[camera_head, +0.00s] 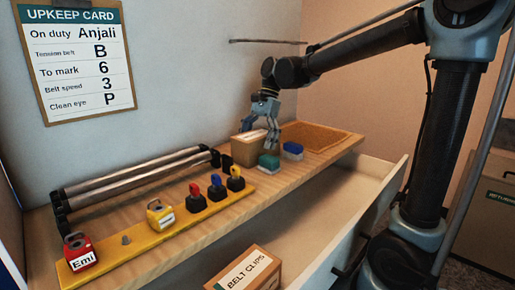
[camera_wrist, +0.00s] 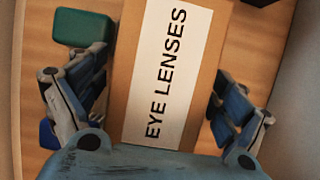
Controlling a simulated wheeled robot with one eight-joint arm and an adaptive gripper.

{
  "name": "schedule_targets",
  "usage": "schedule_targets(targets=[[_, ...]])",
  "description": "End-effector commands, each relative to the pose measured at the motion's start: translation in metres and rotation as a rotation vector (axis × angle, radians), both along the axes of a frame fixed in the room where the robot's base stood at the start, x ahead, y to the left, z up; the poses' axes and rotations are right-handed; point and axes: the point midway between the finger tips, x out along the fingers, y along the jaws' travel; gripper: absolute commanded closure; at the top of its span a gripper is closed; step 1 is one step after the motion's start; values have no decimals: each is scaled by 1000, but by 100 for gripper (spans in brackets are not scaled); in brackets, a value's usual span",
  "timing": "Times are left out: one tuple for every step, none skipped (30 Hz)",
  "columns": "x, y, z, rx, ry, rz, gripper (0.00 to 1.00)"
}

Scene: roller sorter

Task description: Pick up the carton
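A brown carton (camera_head: 243,154) stands on the wooden shelf, left of my gripper's near finger in the head view. In the wrist view the carton (camera_wrist: 215,75) fills the middle, and its white label reads "EYE LENSES". My gripper (camera_head: 260,137) points down over the carton and is open. In the wrist view its fingers are spread to the left and right of the carton, with gaps showing on both sides. Whether the fingertips reach below the carton's top is unclear. A second carton (camera_head: 262,258), labelled "BELT CLIPS", sits at the bottom of the head view.
A green-topped block (camera_head: 268,161) and a blue-white block (camera_head: 292,150) stand close right of the carton. A brown mat (camera_head: 312,136) lies at the shelf's right end. Rollers (camera_head: 135,175) and a yellow rail (camera_head: 150,238) with padlocks and plugs lie left. An open drawer (camera_head: 335,205) is below.

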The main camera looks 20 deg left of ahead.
Motion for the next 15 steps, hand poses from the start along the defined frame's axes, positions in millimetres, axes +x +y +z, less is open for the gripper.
schedule_targets(targets=[[0, 0, 0, 0, 0, 0, 29], [0, 0, 0, 0, 0, 0, 35], [0, 0, 0, 0, 0, 0, 44], [0, 0, 0, 0, 0, 0, 51], [0, 0, 0, 0, 0, 0, 58], [0, 0, 0, 0, 0, 0, 67], [0, 0, 0, 0, 0, 0, 68], [0, 0, 0, 0, 0, 0, 68], [0, 0, 0, 0, 0, 0, 73], [0, 0, 0, 0, 0, 0, 73], [0, 0, 0, 0, 0, 0, 73], [0, 0, 0, 0, 0, 0, 73], [0, 0, 0, 0, 0, 0, 73], [0, 0, 0, 0, 0, 0, 73], [0, -1, 1, 0, 0, 0, 73]])
